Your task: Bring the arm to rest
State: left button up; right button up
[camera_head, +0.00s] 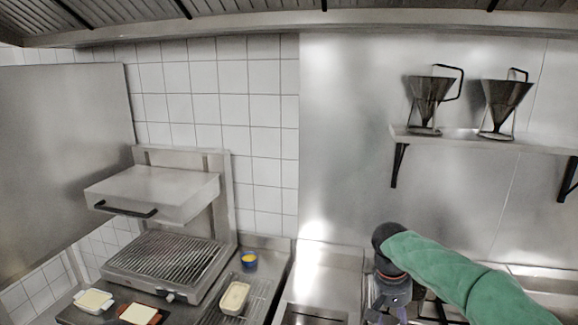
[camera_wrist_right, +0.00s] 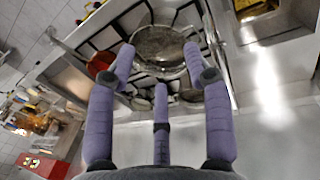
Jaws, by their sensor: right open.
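My right arm, in a green sleeve, comes in from the lower right in the head view. Its gripper (camera_head: 388,300) hangs down at the bottom edge, its tips partly cut off by the frame. In the right wrist view my right gripper (camera_wrist_right: 160,72) has its purple fingers spread apart with nothing between them. Beyond the fingers lies a round metal pan (camera_wrist_right: 160,48) on a stove with dark grates (camera_wrist_right: 112,38); the fingers look apart from it. My left gripper is in neither view.
A grill (camera_head: 165,265) with a raised hood (camera_head: 152,190) stands left. A wall shelf (camera_head: 490,141) holds two metal funnels (camera_head: 431,100).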

jog(key=s+a+f+n+y, duration=0.1)
jog(key=a+f, duration=0.2)
jog(key=f, duration=0.6)
jog(key=s+a+f+y, duration=0.1)
jog(key=a+f+y, duration=0.15)
jog(key=f, duration=0.65)
jog(key=s+a+f+n+y, duration=0.1)
jog(key=s+a+f, duration=0.15)
jog(key=f, duration=0.75)
jog(key=s+a+f+m+y, duration=0.1)
jog(key=s+a+f, duration=0.2)
jog(key=s+f, duration=0.6)
jog(key=s+a+f+m+y, duration=0.1)
jog(key=s+a+f+m, duration=0.15)
jog(key=s+f, duration=0.6)
pick_arm(q)
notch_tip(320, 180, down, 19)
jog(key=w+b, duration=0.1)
jog(key=b, duration=1.8)
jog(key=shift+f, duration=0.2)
pick_arm(e)
notch_tip(320, 180, down, 15)
jog(key=a+n, duration=0.1)
jog(key=a, duration=0.1)
jog(key=shift+f+n+t, duration=0.15)
jog(key=shift+n+t, duration=0.2)
jog(key=shift+t, duration=0.05)
